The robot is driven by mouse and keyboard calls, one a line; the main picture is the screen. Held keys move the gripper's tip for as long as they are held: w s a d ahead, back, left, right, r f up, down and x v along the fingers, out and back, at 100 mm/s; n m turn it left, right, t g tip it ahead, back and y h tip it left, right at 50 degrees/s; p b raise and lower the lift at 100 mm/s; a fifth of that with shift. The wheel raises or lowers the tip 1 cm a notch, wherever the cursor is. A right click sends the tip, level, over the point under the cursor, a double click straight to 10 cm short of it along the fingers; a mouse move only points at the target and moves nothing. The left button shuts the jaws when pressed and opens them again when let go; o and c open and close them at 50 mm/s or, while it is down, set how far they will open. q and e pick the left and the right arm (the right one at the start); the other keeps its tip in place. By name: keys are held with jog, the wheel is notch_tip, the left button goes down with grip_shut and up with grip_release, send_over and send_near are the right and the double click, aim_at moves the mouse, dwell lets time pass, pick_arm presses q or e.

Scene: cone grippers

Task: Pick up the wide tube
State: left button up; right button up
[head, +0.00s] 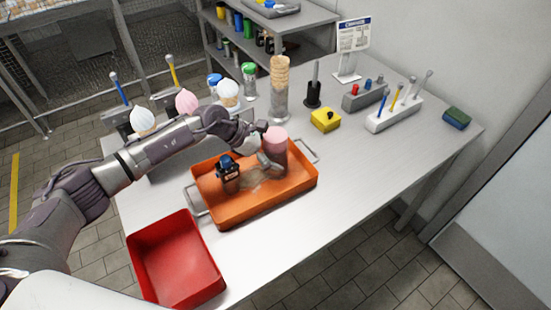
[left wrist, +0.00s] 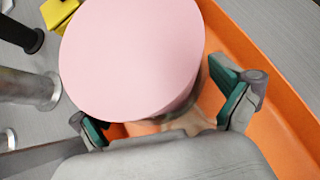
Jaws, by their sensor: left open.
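The wide tube (head: 275,149), a mauve cylinder with a pale pink top, stands upright at the far right end of the orange tray (head: 243,216). In the left wrist view the tube (left wrist: 132,55) fills the upper middle as a large pink disc. My left gripper (head: 263,150) reaches over the tray from the left, right beside the tube. In the left wrist view its green-padded fingers (left wrist: 165,116) are spread, one at each side of the tube's near edge. I cannot tell whether they touch it. The tube's lower part is largely hidden. My right gripper is not in view.
A dark bottle-like object (head: 228,174) stands in the tray's left part. An empty red bin (head: 176,262) is at the front left. A cone stack (head: 280,85), a black post (head: 313,88) and a yellow box (head: 325,119) stand behind.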

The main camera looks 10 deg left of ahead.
pick_arm(q)
jog(key=shift+w+d+f, duration=0.1)
jog(key=shift+d+f, duration=0.1)
jog(key=shift+f, duration=0.05)
jog(key=c, duration=1.2)
jog(key=shift+r, duration=0.2)
